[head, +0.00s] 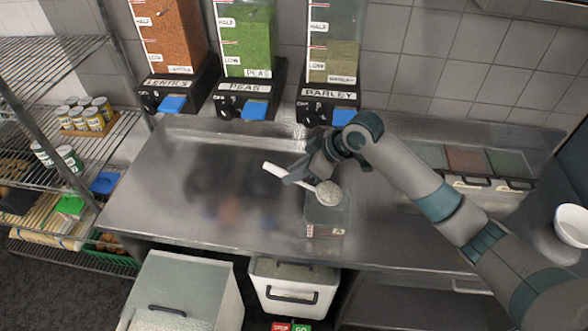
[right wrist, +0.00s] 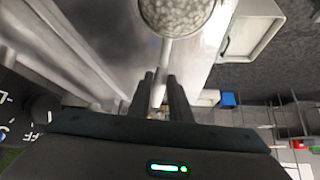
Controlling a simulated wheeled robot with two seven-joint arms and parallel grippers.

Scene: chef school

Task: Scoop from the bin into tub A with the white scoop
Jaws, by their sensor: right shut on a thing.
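My right gripper (head: 299,174) is shut on the handle of the white scoop (head: 272,169). The scoop's bowl holds a heap of pale grains and is over the tub (head: 327,218), in front of the bench's middle. The tub is clear, with a label reading A on its front; the scoop and gripper hide part of its top. In the right wrist view the fingers (right wrist: 160,78) grip the handle, and the full bowl (right wrist: 176,18) is at the top edge. My left gripper is out of view.
A second white bin (head: 293,287) stands under the bench. Lentils (head: 172,40), peas (head: 246,40) and barley (head: 332,45) dispensers line the wall. A lidded container row (head: 468,162) is at right, a white bowl (head: 573,224) beyond. The bench's left part is clear.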

